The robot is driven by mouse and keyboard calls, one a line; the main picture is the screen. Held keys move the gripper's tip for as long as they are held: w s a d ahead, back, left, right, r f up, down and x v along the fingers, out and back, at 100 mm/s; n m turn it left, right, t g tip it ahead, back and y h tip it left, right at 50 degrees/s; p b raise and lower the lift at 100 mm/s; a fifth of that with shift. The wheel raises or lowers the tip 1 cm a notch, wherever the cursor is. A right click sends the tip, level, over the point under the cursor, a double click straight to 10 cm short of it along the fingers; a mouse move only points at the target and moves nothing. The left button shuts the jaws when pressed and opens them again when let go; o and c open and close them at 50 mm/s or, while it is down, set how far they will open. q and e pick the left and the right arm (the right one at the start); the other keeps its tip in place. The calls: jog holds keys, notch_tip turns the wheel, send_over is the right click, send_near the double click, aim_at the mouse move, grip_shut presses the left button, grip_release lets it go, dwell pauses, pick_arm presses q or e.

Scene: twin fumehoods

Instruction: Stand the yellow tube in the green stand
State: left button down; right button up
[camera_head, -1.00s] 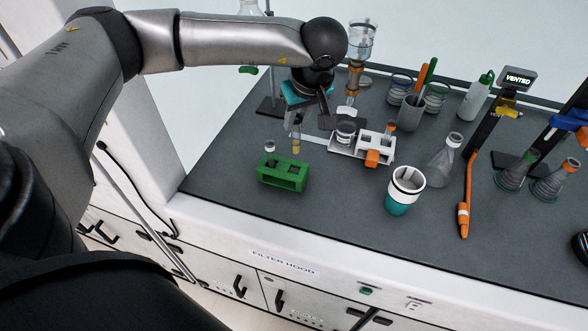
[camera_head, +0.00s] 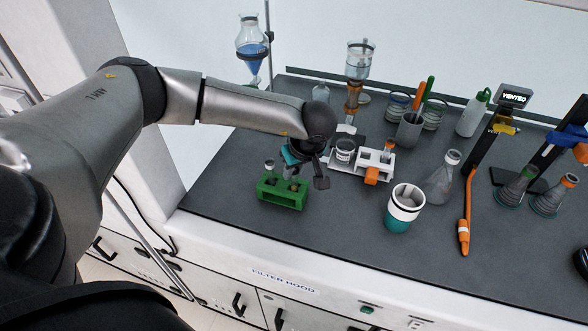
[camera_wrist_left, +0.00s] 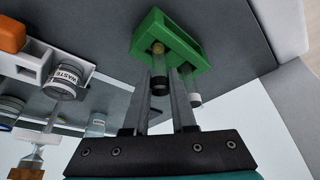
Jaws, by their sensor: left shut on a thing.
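The green stand (camera_head: 283,198) sits on the dark bench top near its front left part; it also shows in the left wrist view (camera_wrist_left: 150,27). My left gripper (camera_head: 301,172) is right at the stand and shut on the yellow tube (camera_wrist_left: 158,58). The tube's yellow lower end is at an opening of the stand, its dark cap between my fingers. I cannot tell how deep it sits. Another tube (camera_head: 269,165) with a pale cap stands in the stand beside it. My wrist partly hides the held tube in the head view. My right gripper is not in view.
Right of the stand are a white rack (camera_head: 349,160) with a waste jar and orange piece, and a white-teal cup (camera_head: 404,209). A flask (camera_head: 441,180) and clamp stands are farther right. A funnel with blue liquid (camera_head: 253,48) is behind. Bench in front of the stand is clear.

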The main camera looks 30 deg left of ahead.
pick_arm(q)
jog(key=shift+f, duration=0.15)
jog(key=c, duration=0.7)
grip_release()
jog(key=shift+c, duration=0.2)
jog(key=v, duration=1.2)
